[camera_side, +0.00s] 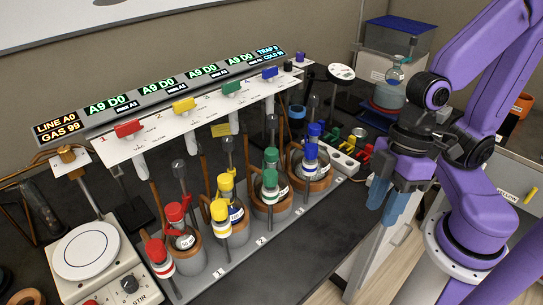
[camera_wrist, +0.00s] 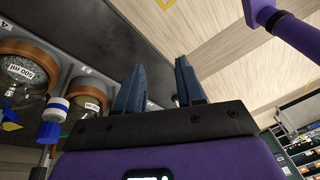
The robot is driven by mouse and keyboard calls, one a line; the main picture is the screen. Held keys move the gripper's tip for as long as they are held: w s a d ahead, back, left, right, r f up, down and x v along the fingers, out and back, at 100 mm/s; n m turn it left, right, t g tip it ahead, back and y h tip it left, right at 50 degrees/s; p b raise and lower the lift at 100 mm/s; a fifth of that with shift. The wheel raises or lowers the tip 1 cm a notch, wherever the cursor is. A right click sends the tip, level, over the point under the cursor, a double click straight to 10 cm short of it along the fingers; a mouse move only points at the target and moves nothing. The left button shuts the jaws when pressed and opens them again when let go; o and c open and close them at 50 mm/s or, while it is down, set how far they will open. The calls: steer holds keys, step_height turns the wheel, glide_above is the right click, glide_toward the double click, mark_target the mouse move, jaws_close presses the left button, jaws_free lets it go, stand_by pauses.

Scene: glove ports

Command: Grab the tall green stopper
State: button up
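Two green stoppers stand close together at the third station in the side view: a rear green stopper (camera_side: 271,158) and a front green stopper (camera_side: 270,179) above a white-collared neck. I cannot tell for sure which is the tall one. My gripper (camera_side: 383,214) hangs to the right of them, fingers pointing down, beyond the blue-stoppered station. In the wrist view my gripper (camera_wrist: 160,65) has its two blue fingers apart with nothing between them. No green stopper shows clearly in the wrist view.
Blue stoppers (camera_side: 311,151) stand between the green ones and my gripper. Yellow stoppers (camera_side: 220,210) and red stoppers (camera_side: 156,250) stand to the left. A valve panel (camera_side: 190,115) with coloured handles overhangs the stations behind. A stirrer plate (camera_side: 85,250) is at far left.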

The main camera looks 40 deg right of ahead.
steer(key=s+a+r+m+t+y, duration=0.1)
steer(key=a+m+y, duration=0.15)
steer(key=a, duration=0.45)
steer(key=a+r+m+t+y, duration=0.1)
steer(key=a+r+y, duration=0.1)
steer(key=a+y, duration=0.35)
steer(key=m+t+h, duration=0.9)
steer(key=t+h, duration=0.2)
steer(key=t, duration=0.2)
glide_toward(273, 152)
steer(key=x, duration=0.9)
steer(key=c, duration=0.7)
